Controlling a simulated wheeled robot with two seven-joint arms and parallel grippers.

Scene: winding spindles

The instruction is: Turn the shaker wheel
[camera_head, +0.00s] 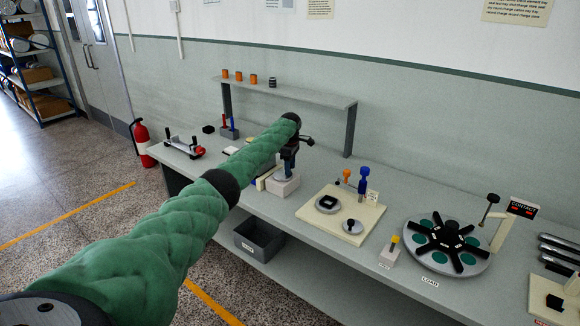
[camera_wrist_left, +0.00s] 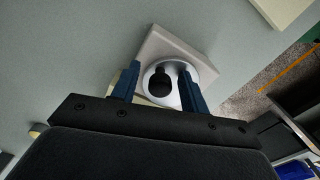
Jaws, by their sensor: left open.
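A pale block (camera_head: 283,186) stands on the bench below my left gripper. In the left wrist view the block (camera_wrist_left: 176,42) is square and carries a round, light wheel (camera_wrist_left: 158,66) with a black knob (camera_wrist_left: 160,82) on it. My left gripper (camera_head: 287,171) points down over it. In the left wrist view its two blue fingers (camera_wrist_left: 159,82) are open, one on each side of the knob, with gaps on both sides. I cannot tell how far the fingertips are above the wheel. The arm and gripper hide part of the wheel in the head view. My right gripper is not in view.
A cream board (camera_head: 341,232) with dials and a round carousel (camera_head: 447,264) stand to the right. A raised shelf (camera_head: 300,94) runs behind. A red-topped rack (camera_head: 228,131) and a clamp fixture (camera_head: 184,148) are to the left. A grey bin (camera_head: 258,242) sits underneath.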

